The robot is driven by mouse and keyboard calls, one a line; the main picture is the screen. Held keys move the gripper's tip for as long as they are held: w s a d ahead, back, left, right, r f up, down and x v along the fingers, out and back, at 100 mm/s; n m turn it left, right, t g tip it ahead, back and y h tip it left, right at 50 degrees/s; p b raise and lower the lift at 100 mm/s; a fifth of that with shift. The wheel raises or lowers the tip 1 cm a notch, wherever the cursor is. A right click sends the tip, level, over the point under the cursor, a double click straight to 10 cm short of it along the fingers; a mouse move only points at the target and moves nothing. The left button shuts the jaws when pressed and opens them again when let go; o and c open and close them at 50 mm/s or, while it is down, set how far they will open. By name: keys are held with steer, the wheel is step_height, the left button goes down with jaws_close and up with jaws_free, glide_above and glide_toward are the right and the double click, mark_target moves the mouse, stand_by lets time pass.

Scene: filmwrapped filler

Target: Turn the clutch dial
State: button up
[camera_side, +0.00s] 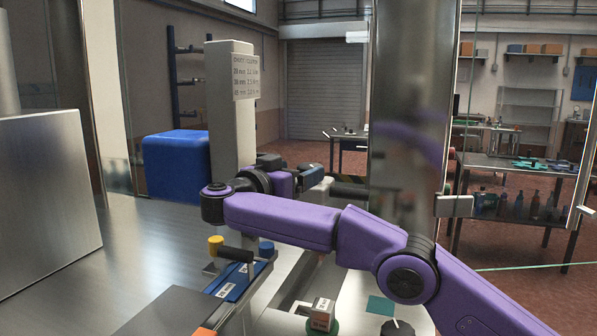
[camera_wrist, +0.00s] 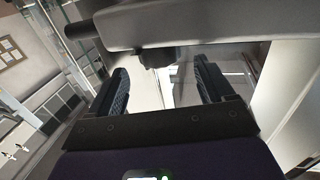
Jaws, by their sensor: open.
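My gripper (camera_wrist: 160,72) is open in the wrist view, with its two dark ridged fingers wide apart and nothing between them. Beyond the fingertips, a dark knob-like part (camera_wrist: 155,56) juts from the underside of a grey housing; I cannot tell whether it is the clutch dial. In the side view my gripper (camera_side: 312,175) is small, beside the pale post and left of the steel column. A black knob with a white line (camera_side: 397,328) shows at the bottom edge of the side view, cut off by the frame and well away from my gripper.
The pale post (camera_side: 230,110) carries a printed sheet (camera_side: 246,78). A wide steel column (camera_side: 408,110) stands right of my gripper. A blue plate (camera_side: 240,281), a yellow knob (camera_side: 215,244) and a small labelled box (camera_side: 322,313) sit in front. The left steel surface (camera_side: 150,240) is mostly clear.

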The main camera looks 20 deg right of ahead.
step_height(320, 180, up, 17)
steer(key=n+t+y, duration=0.9)
steer(key=n+y, duration=0.7)
steer(key=y, duration=0.6)
glide_above(314, 165)
steer(key=s+d, duration=0.1)
steer(key=s, duration=0.1)
steer(key=s+d+f+n+g, duration=0.2)
steer(key=s+d+f+g, duration=0.5)
steer(key=s+f, duration=0.4)
steer(key=x, duration=1.1)
steer(key=r+x, duration=0.1)
steer(key=x, duration=0.5)
steer(key=shift+w+a, duration=0.3)
steer(key=shift+a, duration=0.05)
steer(key=c, duration=1)
